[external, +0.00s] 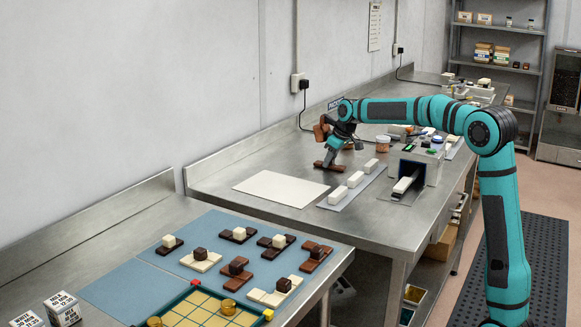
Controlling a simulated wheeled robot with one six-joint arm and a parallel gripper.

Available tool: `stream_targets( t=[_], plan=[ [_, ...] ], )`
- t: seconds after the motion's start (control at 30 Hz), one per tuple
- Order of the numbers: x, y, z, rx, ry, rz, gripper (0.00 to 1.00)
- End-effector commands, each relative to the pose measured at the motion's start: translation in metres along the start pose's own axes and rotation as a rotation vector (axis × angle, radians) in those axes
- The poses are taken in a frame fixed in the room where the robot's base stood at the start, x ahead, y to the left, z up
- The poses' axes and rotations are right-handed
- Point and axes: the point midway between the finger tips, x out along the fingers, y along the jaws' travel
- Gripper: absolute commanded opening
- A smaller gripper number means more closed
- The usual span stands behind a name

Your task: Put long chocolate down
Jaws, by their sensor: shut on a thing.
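A long dark-brown chocolate bar (319,165) is in my gripper (332,159), at or just above the steel bench. My gripper points down and is shut on the bar. I cannot tell whether the bar touches the bench. The bar is beyond the right back corner of a cream sheet (281,188) lying on the bench. The fingertips are small and partly hidden by the wrist.
Several white bars (355,179) lie on a grey strip right of the sheet. A dark-fronted machine (411,172) holds another white bar. On the nearer table, several chocolate pieces (238,235) sit on a blue mat (120,291) beside a yellow grid tray (196,318). The sheet is bare.

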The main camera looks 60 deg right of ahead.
Motion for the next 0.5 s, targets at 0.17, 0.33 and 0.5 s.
stream_targets(
  t=[0.17, 0.33, 0.5],
  plan=[
    [0.0027, 0.0001, 0.0010, 0.000, 0.000, 0.000, 0.32],
    [0.0025, 0.0000, 0.0009, 0.000, 0.000, 0.000, 0.52],
    [0.0024, 0.0001, 0.0009, 0.000, 0.000, 0.000, 0.52]
  ],
)
